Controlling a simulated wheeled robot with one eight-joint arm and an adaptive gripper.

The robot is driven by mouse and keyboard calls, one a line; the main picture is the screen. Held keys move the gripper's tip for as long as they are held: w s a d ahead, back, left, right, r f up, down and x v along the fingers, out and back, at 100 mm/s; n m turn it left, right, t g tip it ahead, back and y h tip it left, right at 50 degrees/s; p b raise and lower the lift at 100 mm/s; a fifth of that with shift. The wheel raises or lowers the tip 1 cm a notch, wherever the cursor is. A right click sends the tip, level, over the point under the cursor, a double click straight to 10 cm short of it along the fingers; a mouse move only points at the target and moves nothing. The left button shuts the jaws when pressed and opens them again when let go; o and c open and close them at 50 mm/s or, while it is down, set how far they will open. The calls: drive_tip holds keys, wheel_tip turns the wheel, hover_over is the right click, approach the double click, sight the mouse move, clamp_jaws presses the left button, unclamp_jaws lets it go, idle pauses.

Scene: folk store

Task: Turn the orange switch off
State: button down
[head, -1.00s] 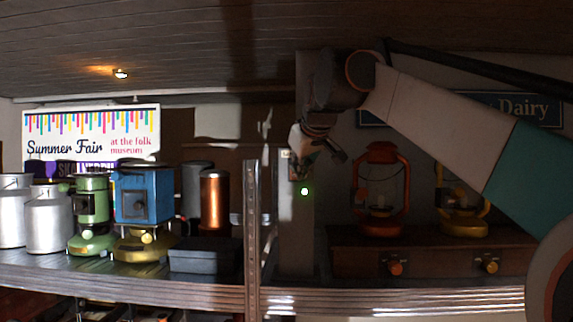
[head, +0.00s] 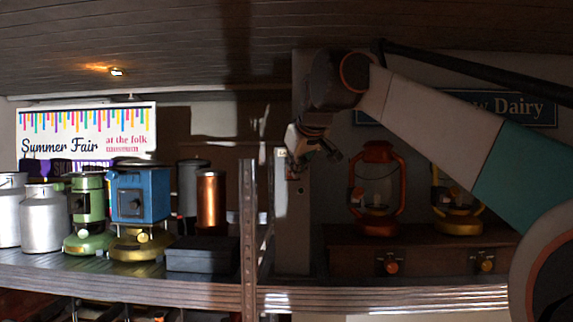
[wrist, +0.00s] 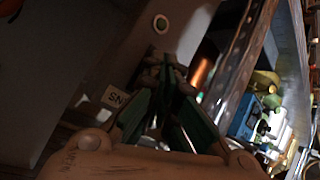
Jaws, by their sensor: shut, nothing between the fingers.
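An orange knob (head: 391,267) sits on the front of the dark wooden box, below the orange lantern (head: 376,190). A small reddish-brown patch (head: 293,171) shows on the grey post (head: 293,225), partly hidden by my gripper; I cannot tell whether it is a switch. My gripper (head: 312,152) is in front of the upper post, left of the lantern. In the wrist view my gripper (wrist: 170,72) is shut and empty, its fingertips close to the post, contact unclear. A round indicator (wrist: 160,23) on the post is unlit. A pale label (wrist: 115,97) reads "SN", partly covered.
A yellow knob (head: 486,264) and yellow lantern (head: 459,200) are on the right of the wooden box (head: 345,262). A metal upright (head: 249,225) stands left of the post. Beyond it are a copper cylinder (head: 211,202), a blue stove (head: 140,195) and milk cans (head: 43,217).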

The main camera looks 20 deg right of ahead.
drive_tip(key=shift+s+a, duration=0.1)
drive_tip(key=shift+s, duration=0.05)
drive_tip(key=shift+s+a, duration=0.2)
drive_tip(key=shift+s, duration=0.5)
drive_tip(key=shift+w+f, duration=0.1)
drive_tip(key=s, duration=0.1)
drive_tip(key=s+a+b, duration=0.1)
drive_tip(key=s, duration=0.3)
drive_tip(key=shift+a+f, duration=0.25)
drive_tip(key=s+f+m+g+b, duration=0.1)
drive_tip(key=s+f+b, duration=0.9)
drive_tip(key=f, duration=1.7)
drive_tip(key=s+f+m+g+b, duration=0.1)
drive_tip(key=s+f+b, duration=0.9)
drive_tip(key=f, duration=1.7)
drive_tip(key=s+f+m+g+b, duration=0.1)
drive_tip(key=s+f+b, duration=1)
drive_tip(key=f, duration=1.6)
drive_tip(key=m+b, duration=0.1)
drive_tip(key=b, duration=0.5)
drive_tip(key=shift+g, duration=0.4)
